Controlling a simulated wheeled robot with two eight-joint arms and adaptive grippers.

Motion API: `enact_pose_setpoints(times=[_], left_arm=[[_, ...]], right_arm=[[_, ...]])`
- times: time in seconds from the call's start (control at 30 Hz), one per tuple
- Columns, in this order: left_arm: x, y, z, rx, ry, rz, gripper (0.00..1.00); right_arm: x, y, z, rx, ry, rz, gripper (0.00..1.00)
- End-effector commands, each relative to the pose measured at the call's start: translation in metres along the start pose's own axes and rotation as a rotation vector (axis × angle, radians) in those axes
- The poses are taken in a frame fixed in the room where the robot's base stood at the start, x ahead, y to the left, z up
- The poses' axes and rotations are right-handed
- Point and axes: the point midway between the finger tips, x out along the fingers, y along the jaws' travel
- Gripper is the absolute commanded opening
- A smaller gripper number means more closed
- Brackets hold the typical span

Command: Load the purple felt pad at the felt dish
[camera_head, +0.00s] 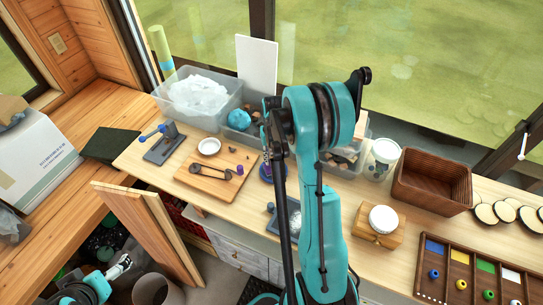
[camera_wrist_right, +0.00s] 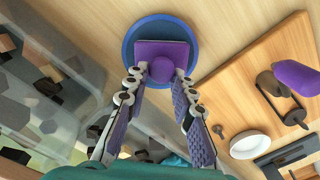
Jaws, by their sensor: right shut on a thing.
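The purple felt pad (camera_wrist_right: 150,52) is a square with a round purple knob (camera_wrist_right: 163,69), seen in the right wrist view. My right gripper (camera_wrist_right: 160,80) is shut on the knob. The pad lies over the round blue felt dish (camera_wrist_right: 133,38), inside its outline in that view; I cannot tell whether it touches the dish. In the head view the dish (camera_head: 265,178) is mostly hidden behind my right arm. My left gripper (camera_head: 120,266) is low at the left, by the floor-side clutter, away from the dish; its jaw opening is unclear.
A wooden board (camera_head: 200,181) with a dark, purple-ended tool (camera_head: 226,173) lies left of the dish, near a white saucer (camera_head: 209,146). Clear bins (camera_head: 192,112) stand behind. A brown basket (camera_head: 432,180) and a wooden block with a white round pad (camera_head: 383,219) are at right.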

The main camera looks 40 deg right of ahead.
Motion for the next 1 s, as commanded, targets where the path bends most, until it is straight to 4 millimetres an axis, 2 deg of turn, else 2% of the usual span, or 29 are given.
enact_pose_setpoints(times=[0.73,1.0], left_arm=[[-0.029,0.0,-0.021,0.0,0.0,0.0,0.96],[-0.03,0.0,-0.022,0.0,0.0,0.0,0.96]], right_arm=[[-0.064,0.0,-0.001,0.0,0.002,0.001,0.01],[-0.068,0.0,-0.001,0.0,0.002,0.001,0.01]])
